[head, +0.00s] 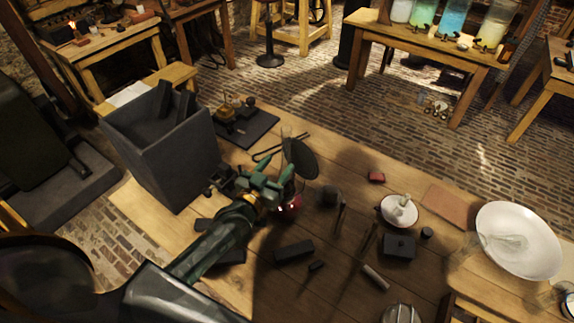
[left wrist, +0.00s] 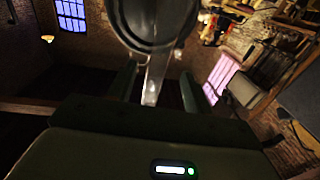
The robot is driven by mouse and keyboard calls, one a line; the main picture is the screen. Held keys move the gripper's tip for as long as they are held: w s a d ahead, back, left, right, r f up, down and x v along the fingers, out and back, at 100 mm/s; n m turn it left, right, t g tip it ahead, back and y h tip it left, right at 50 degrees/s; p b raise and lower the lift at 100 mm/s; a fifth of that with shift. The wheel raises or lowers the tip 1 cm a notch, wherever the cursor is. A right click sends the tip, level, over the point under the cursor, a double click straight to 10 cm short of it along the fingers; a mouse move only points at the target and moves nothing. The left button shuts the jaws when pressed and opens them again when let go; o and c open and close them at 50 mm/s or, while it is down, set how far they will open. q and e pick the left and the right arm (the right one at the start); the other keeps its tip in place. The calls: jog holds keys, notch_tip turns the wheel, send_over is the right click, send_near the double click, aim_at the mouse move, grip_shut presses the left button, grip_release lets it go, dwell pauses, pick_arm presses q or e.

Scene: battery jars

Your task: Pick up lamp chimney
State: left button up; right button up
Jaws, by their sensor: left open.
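My left gripper (head: 278,181) is open over the middle of the wooden table, beside a round dark disc (head: 301,158). A narrow clear glass piece, which looks like the lamp chimney (head: 286,133), shows just behind the disc. In the left wrist view, a pale glassy upright (left wrist: 152,80) stands between the open fingers (left wrist: 158,90), below the dark disc (left wrist: 150,20). I cannot tell whether the fingers touch it. A red rounded base (head: 290,204) shows under the gripper. My right gripper is not in view.
A tall dark open bin (head: 165,145) stands left of my arm. A black tray (head: 244,127) with brass parts lies behind.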

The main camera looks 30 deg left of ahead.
aim_at(284, 156)
pick_arm(q)
jog(key=w, duration=0.5)
jog(key=shift+w+d+r, duration=0.2)
jog(key=shift+w+r, duration=0.05)
jog(key=shift+r, duration=0.05)
jog(key=shift+s+r, duration=0.1)
jog(key=c, duration=1.1)
